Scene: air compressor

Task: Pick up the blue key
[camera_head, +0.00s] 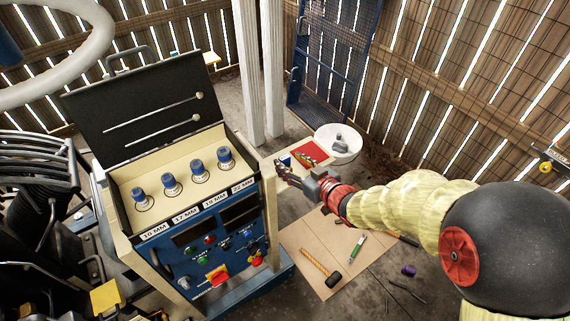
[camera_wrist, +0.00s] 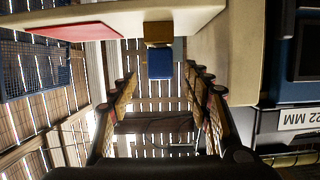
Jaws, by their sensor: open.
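The blue key shows in the wrist view as a blue block (camera_wrist: 160,62) with a brass-coloured part above it, against the edge of a pale beige surface (camera_wrist: 90,12). My gripper (camera_wrist: 160,76) is open, with one finger on each side of the blue block in the picture. I see no finger touching it, and its depth relative to the fingertips is hard to judge. In the head view my gripper (camera_head: 281,171) is beside the right side of the compressor panel, and a small blue patch shows just above it.
The blue compressor panel (camera_head: 205,250), with labelled knobs, stands left of my gripper. A hammer (camera_head: 322,270) and other tools lie on a floor board. Wooden slat fencing (camera_head: 460,70) encloses the back.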

